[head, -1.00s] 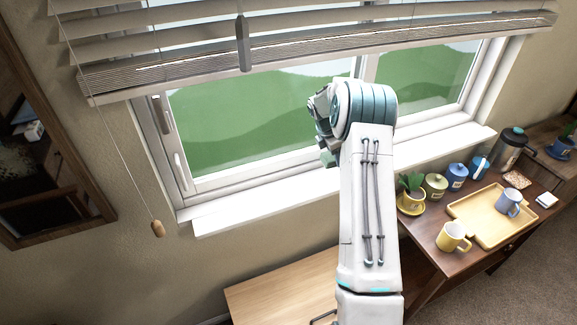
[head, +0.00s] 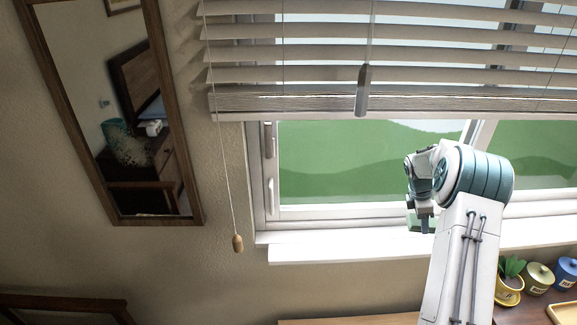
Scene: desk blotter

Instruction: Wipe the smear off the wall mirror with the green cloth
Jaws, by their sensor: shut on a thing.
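The wall mirror (head: 178,120) hangs at the left in a dark wooden frame, tilted in the picture.
A blind cord with a wooden pull (head: 238,243) hangs between mirror and window. The blind (head: 290,60) covers the upper window. A potted plant (head: 509,280) and canisters (head: 539,278) stand at lower right. A dark wooden piece (head: 65,306) is at lower left.

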